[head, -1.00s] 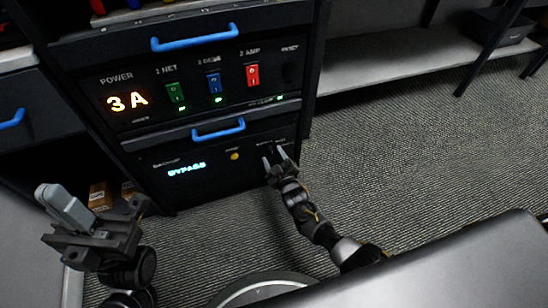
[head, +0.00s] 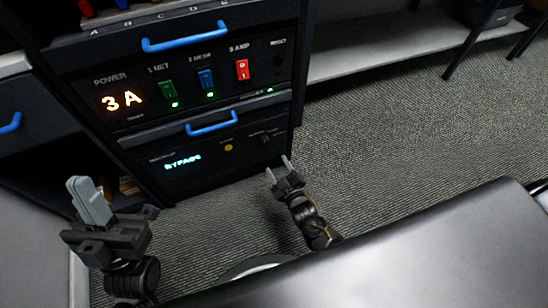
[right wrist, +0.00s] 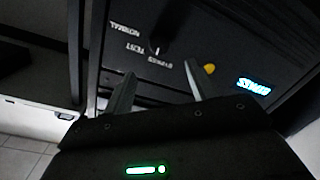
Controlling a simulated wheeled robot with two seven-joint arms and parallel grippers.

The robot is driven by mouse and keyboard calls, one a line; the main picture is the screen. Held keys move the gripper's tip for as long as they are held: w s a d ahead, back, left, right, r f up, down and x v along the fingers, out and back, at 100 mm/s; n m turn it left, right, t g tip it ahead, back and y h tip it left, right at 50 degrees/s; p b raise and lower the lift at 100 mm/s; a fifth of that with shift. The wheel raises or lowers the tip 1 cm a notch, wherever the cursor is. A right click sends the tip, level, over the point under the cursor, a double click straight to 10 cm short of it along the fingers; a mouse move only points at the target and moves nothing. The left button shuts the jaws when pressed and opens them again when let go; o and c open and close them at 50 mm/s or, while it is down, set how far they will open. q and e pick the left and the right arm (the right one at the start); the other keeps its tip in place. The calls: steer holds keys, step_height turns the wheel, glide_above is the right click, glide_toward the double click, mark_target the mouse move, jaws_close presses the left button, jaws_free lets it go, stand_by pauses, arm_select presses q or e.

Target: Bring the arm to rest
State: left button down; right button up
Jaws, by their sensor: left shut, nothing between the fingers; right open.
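My right gripper (head: 279,171) is open and empty in the head view. It hangs over the carpet in front of the lower right corner of the cabinet, apart from it. In the right wrist view its two fingers (right wrist: 158,95) stand apart, with a dark selector knob (right wrist: 158,46) beyond them on the lower panel. That panel (head: 215,160) reads BYPASS in blue and carries a yellow button (head: 228,148). My left gripper (head: 90,200) is shut and empty at the lower left of the head view, away from the cabinet.
Blue drawer handles (head: 184,37) stick out from the cabinet. A pale worktop (head: 30,240) lies at left, and a grey surface (head: 420,260) fills the lower right. Carpet (head: 390,125) at right is clear.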

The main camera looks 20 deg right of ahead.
steer(key=shift+s, duration=0.25)
stand_by(0.4)
